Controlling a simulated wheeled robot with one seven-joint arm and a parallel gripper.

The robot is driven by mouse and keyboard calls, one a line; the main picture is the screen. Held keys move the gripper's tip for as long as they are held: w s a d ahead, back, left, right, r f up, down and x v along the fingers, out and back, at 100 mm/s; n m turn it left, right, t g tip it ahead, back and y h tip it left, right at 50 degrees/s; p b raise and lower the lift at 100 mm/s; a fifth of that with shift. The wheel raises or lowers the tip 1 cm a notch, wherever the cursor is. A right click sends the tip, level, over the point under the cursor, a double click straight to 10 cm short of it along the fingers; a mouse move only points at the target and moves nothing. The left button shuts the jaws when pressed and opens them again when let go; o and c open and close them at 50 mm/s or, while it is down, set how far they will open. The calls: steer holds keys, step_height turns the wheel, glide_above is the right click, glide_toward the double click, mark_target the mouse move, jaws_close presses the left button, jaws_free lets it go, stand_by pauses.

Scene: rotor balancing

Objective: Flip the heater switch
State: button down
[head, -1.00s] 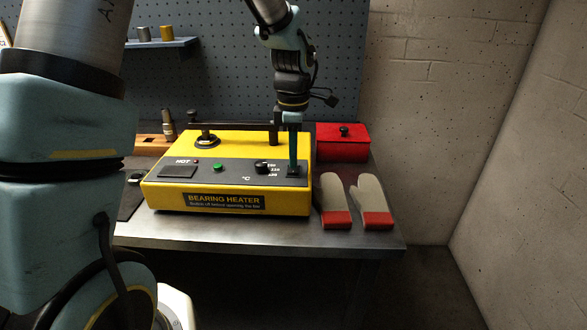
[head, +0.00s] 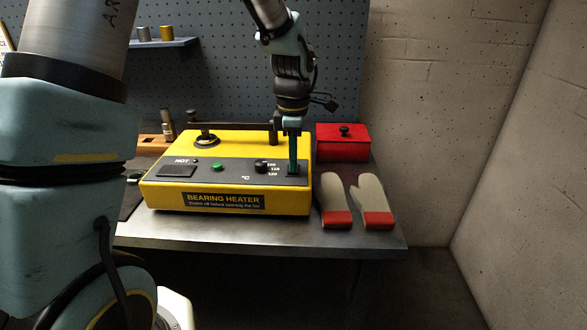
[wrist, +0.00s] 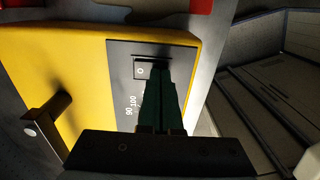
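The yellow bearing heater (head: 235,143) stands on the bench with a sloped dark front panel. My gripper (head: 292,172) points down at the right end of this panel, where the heater switch is. In the wrist view my gripper's green-teal fingers (wrist: 158,90) are together, with nothing seen between them. Their tips are at the switch (wrist: 152,68), beside an "O" mark, and hide part of it. I cannot tell whether they touch it or which way it is set.
A black dial knob (head: 261,167) and green button (head: 217,168) are left of my gripper. A red box (head: 343,143) and oven mitts (head: 337,200) lie right of the heater. A dark bar (head: 225,125) spans the heater's back. The front bench edge (head: 250,240) is clear.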

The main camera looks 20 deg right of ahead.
steer(key=shift+r+p, duration=2.5)
steer(key=shift+r, duration=0.9)
